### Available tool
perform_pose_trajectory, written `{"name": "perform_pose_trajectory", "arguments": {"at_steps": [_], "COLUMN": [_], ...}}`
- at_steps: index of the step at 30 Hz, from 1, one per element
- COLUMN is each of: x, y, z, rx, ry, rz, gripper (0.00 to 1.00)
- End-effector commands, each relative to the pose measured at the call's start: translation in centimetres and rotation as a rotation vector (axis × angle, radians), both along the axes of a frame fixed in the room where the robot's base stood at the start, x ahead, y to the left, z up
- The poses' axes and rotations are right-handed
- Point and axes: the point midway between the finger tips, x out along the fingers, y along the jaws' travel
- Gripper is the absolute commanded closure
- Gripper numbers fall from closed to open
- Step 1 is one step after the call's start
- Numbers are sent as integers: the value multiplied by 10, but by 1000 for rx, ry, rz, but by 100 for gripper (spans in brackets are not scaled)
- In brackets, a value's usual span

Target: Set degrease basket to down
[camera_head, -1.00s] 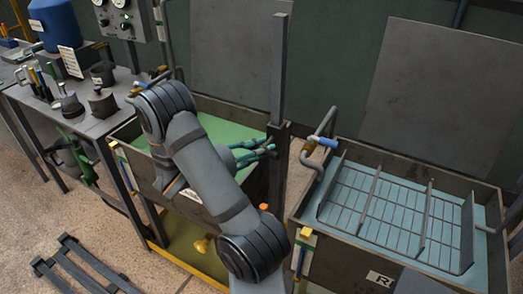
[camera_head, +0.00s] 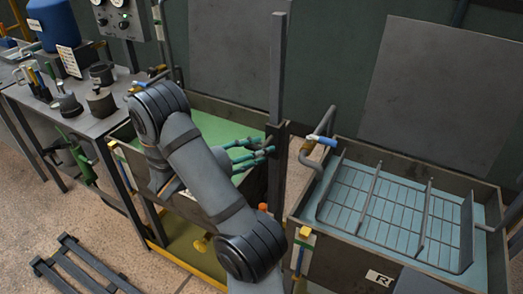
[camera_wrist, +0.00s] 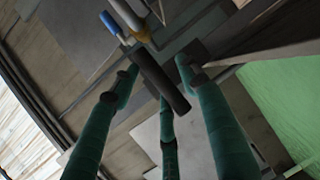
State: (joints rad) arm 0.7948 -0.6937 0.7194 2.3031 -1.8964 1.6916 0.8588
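My gripper (camera_head: 250,153) has green fingers. It reaches over the right end of the left tank (camera_head: 251,186), which holds green liquid, and points at a dark upright post (camera_head: 279,75). In the wrist view the fingers (camera_wrist: 157,80) are spread apart. A dark bar (camera_wrist: 160,82), like a handle, lies across the space between their tips, with no clear grip on it. I see no basket in the visible green liquid; my arm hides part of that tank and its label.
The right tank (camera_head: 325,262), labelled R, holds pale blue liquid and a wire basket (camera_head: 385,212). A blue-handled pipe valve (camera_head: 323,141) stands between the tanks. A bench (camera_head: 85,122) with pots and a blue drum (camera_head: 53,24) is at left. A dark rack (camera_head: 80,264) lies on the floor.

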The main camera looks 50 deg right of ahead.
Motion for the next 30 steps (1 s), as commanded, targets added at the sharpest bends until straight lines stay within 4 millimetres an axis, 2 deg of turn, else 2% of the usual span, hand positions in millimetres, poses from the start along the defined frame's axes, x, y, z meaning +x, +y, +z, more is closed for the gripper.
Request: {"name": "perform_pose_trajectory", "arguments": {"at_steps": [9,15,21,30], "x": [20,26,28,27], "y": [65,93,102,101], "z": [12,17,19,19], "rx": [0,0,2,2], "ry": [-1,0,1,1], "rz": [8,4,1,1], "gripper": [56,56,56,56]}}
